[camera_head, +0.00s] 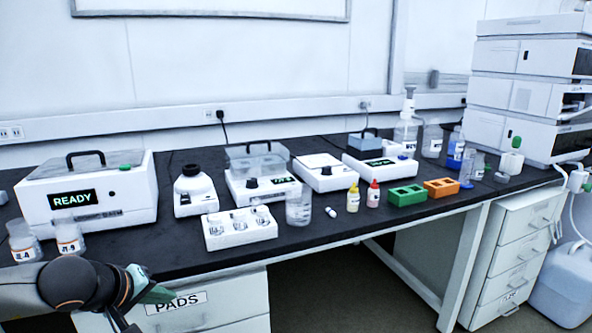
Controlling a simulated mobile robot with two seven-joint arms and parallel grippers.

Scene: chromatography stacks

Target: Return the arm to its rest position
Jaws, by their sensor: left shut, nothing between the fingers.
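My left arm comes in at the lower left, in front of the bench's front edge. Its gripper (158,294) is shut and empty, and it overlaps the drawer front labelled PADS (215,312) in the picture. Part of the gripper is hard to make out at this angle. My right gripper is not in view.
Two labelled jars (68,236) stand on the black bench (180,255) just behind my left arm. A white READY box (140,195), a white tray (240,238), a beaker (299,208), bottles, and green (405,199) and orange racks (441,190) stand farther along. Open floor lies below.

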